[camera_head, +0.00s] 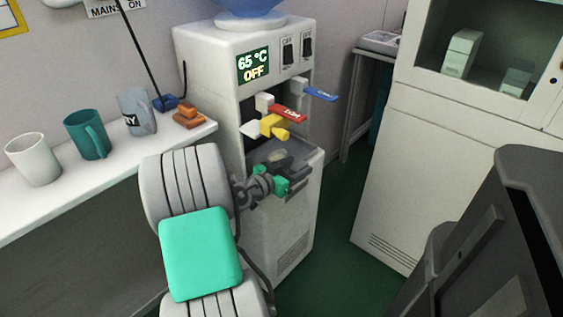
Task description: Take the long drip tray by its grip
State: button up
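The drip tray (297,160) appears as a grey, shelf-like piece under the taps at the front of the white water dispenser (283,222). My arm covers part of it, and I cannot make out its grip clearly. My gripper (272,179) is at the tray's near left front, just below the taps, with green fingertips. The fingertips look a little apart, but I cannot tell whether the grip is between them or whether they touch the tray.
A red tap lever (288,113), a yellow one (275,127) and a blue one (320,94) stick out above my gripper. Mugs (88,134) stand on the left counter (105,178). A white cabinet (465,155) stands right, beyond open green floor (335,225).

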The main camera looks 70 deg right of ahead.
grip_shut()
dwell(0.4)
